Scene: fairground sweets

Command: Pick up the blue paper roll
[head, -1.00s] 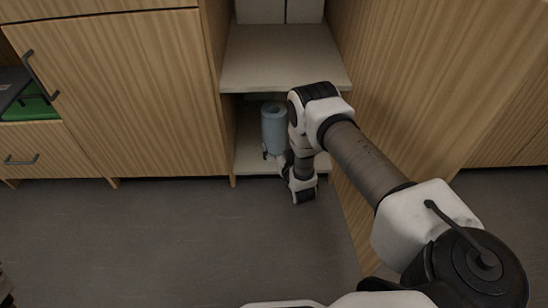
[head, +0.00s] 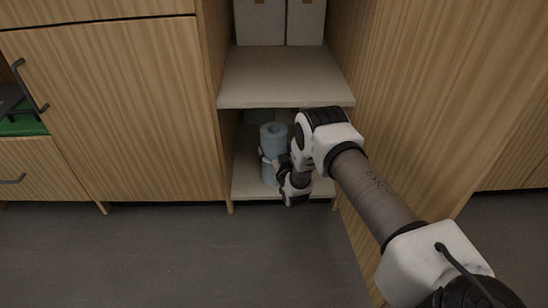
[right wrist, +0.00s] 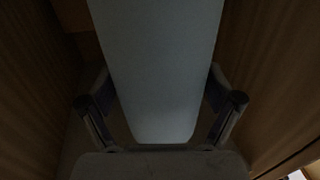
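The blue paper roll (head: 269,172) stands upright on the lower shelf of the open cabinet bay, its ring-shaped top visible in the head view. In the right wrist view the roll (right wrist: 160,70) fills the middle, very close. My right gripper (head: 264,157) is at the roll's mid-height, with one finger on each side of it. In the wrist view the gripper (right wrist: 162,102) looks open around the roll, with narrow gaps beside it; the fingertips are partly hidden behind the roll. My left gripper is not in view.
A shelf board (head: 285,77) lies above the roll, with two pale boxes (head: 260,22) on it. Wooden side panels (head: 400,100) close in the bay on both sides. A closed door (head: 110,110) is at left. The grey floor (head: 180,255) in front is clear.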

